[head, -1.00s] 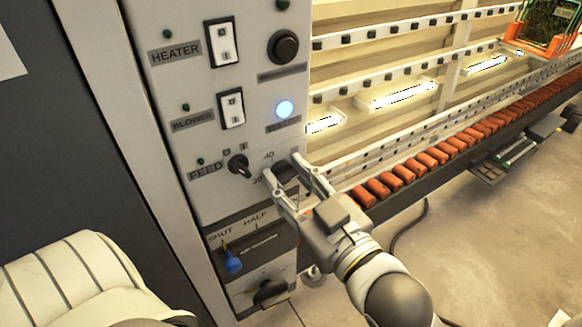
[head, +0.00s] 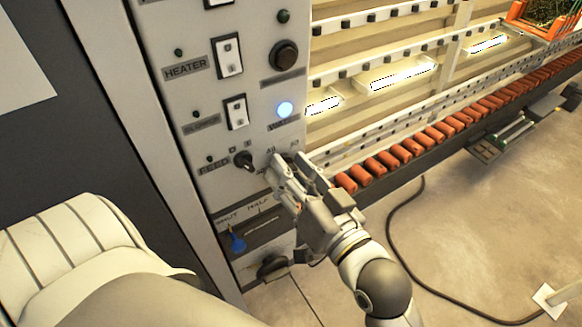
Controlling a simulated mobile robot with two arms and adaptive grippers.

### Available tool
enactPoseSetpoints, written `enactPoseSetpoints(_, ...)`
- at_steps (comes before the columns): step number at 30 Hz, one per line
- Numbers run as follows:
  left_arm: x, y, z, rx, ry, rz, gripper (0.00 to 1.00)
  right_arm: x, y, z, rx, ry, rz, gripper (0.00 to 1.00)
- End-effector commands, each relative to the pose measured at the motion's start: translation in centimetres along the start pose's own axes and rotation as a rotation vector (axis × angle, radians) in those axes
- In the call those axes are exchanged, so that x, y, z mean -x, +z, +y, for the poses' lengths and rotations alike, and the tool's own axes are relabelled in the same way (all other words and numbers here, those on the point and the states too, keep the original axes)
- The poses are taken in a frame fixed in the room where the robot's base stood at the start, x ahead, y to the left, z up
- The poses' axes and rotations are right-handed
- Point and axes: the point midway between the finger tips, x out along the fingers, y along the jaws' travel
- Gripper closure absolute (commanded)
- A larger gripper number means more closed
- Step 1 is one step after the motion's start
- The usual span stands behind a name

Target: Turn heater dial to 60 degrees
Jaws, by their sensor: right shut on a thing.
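The grey control panel (head: 205,115) stands at the centre left of the head view. My right gripper (head: 287,172) is at the panel's lower right, shut on the heater dial. The gripper's fingers hide the dial itself, so I cannot read its pointer. Part of the printed scale shows just above the fingertips. My left gripper is not in view.
Near the dial are the black feed knob (head: 243,160), the heater switch (head: 228,56), the blower switch (head: 236,112), a lit blue-white button (head: 285,109) and a blue-tipped lever (head: 237,243). A conveyor with orange rollers (head: 390,158) runs to the right. A black cable (head: 400,225) lies on the floor.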

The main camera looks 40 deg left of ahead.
Motion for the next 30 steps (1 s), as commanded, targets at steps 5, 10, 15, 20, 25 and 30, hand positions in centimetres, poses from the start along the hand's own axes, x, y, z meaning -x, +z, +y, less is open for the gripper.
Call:
enactPoseSetpoints(5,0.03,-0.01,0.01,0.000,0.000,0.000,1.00,0.00,0.31,0.12,-0.008,0.002,-0.007,0.90)
enactPoseSetpoints(10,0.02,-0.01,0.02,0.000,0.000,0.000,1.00,0.00,0.33,0.12,-0.007,0.003,-0.007,0.90)
enactPoseSetpoints(15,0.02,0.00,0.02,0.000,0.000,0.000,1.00,0.00,0.32,0.12,-0.006,0.003,-0.007,0.55)
enactPoseSetpoints(20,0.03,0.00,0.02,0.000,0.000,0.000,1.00,0.00,0.18,0.07,-0.006,0.002,-0.004,0.45)
enactPoseSetpoints(25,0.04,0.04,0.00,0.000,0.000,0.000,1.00,0.00,0.10,0.04,-0.005,0.001,-0.002,0.45)
enactPoseSetpoints(30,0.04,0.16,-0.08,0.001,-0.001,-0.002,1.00,0.77,0.09,0.08,-0.005,0.002,-0.001,0.45)
